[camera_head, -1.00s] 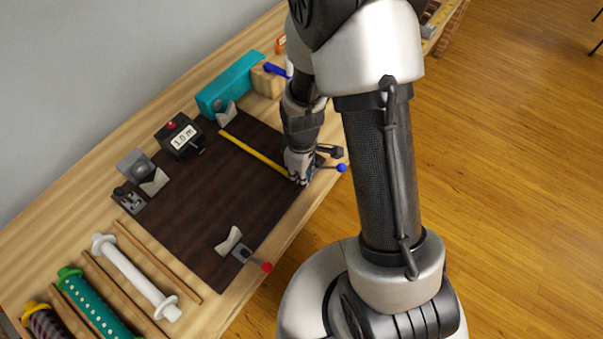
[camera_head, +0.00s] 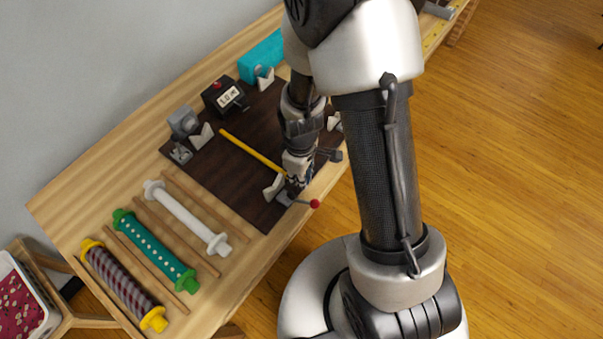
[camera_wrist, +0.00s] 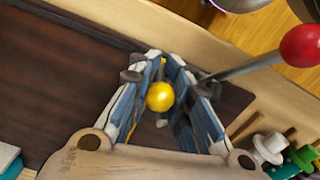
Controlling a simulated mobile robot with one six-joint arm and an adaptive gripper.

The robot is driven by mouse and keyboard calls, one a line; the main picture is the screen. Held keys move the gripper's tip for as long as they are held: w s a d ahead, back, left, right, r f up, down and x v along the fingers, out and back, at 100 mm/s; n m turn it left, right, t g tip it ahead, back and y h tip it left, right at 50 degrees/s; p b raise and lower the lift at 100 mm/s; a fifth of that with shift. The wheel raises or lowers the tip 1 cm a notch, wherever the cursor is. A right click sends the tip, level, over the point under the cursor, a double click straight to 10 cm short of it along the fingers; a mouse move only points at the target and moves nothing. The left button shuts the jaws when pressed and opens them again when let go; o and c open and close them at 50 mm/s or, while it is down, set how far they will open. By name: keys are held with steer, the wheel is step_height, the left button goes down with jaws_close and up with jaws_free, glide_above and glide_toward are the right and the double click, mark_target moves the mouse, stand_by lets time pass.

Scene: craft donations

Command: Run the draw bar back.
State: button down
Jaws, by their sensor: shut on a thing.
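The yellow draw bar (camera_head: 252,151) lies across the dark board (camera_head: 225,170), near the end with the red-knobbed lever (camera_head: 314,204). Its front end reaches my gripper (camera_head: 293,190), which is low at the board's front edge beside that lever. In the wrist view a yellow ball (camera_wrist: 160,96) sits between the fingers of my gripper (camera_wrist: 165,62), which are shut on it. The red knob also shows large at the right of the wrist view (camera_wrist: 301,46). My fingers hide the bar's front end in the head view.
White V-shaped rests (camera_head: 273,187) stand at the board's corners. White (camera_head: 186,216), green (camera_head: 155,250) and plaid (camera_head: 123,285) rolls lie at the left, between thin rods.

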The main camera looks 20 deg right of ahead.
steer(key=shift+s+a, duration=0.1)
steer(key=shift+s, duration=0.05)
steer(key=c, duration=1.7)
jaws_free()
steer(key=shift+a, duration=0.15)
steer(key=shift+r, duration=0.45)
step_height(320, 180, up, 11)
steer(key=shift+r, duration=0.1)
